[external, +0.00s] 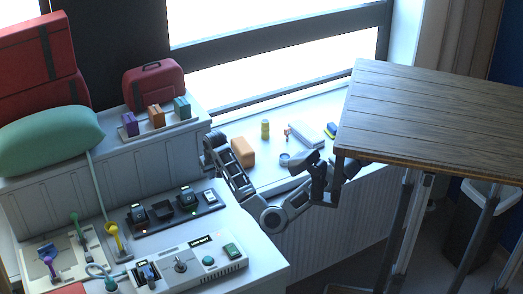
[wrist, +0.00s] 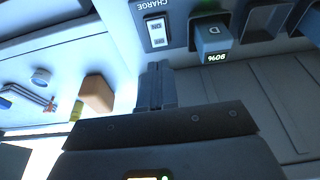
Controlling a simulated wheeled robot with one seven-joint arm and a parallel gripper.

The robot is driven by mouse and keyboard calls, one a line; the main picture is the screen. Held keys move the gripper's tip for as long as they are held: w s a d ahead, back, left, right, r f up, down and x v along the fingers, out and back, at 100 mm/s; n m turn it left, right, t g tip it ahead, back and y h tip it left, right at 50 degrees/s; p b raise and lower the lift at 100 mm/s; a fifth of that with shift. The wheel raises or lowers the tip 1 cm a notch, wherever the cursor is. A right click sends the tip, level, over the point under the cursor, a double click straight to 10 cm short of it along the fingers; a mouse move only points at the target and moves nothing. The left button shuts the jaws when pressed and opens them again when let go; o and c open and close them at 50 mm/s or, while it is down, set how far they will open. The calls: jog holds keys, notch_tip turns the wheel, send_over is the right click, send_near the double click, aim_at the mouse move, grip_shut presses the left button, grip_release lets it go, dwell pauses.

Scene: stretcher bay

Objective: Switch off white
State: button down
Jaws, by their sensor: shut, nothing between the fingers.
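A small white rocker switch (wrist: 157,32) sits beside the word CHARGE in the wrist view. It is at the end of the black charger (external: 150,222), and its pale face shows in the external view (external: 209,196). I cannot tell which way it is tipped. My gripper (wrist: 155,70) is shut and empty. Its fingertips show just below the switch in the wrist view, apart from it in the picture; the distance in depth is unclear. In the external view my gripper (external: 208,160) is above and behind the charger's right end.
A battery (wrist: 213,40) reading 90% sits in the charger next to the switch. A control box (external: 190,266) with a green switch stands in front. An orange box (external: 243,152) is on the windowsill. A wooden-topped table (external: 430,120) stands right.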

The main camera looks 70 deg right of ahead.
jog(key=w+m+g, duration=0.1)
jog(key=w+m, duration=0.1)
jog(key=m, duration=0.4)
jog(key=w+m+g+b, duration=0.1)
jog(key=m, duration=0.5)
jog(key=w+d+r+m+g, duration=0.1)
jog(key=w+m+g, duration=0.1)
jog(key=m, duration=0.4)
jog(key=shift+w+d+h+b, duration=0.1)
jog(key=shift+w+h+b, duration=0.2)
jog(key=shift+w+b, duration=0.1)
jog(key=p, duration=0.3)
send_near(209, 193)
jog(key=x, duration=0.5)
jog(key=shift+s+d, duration=0.15)
jog(key=shift+s, duration=0.05)
jog(key=shift+f, duration=0.55)
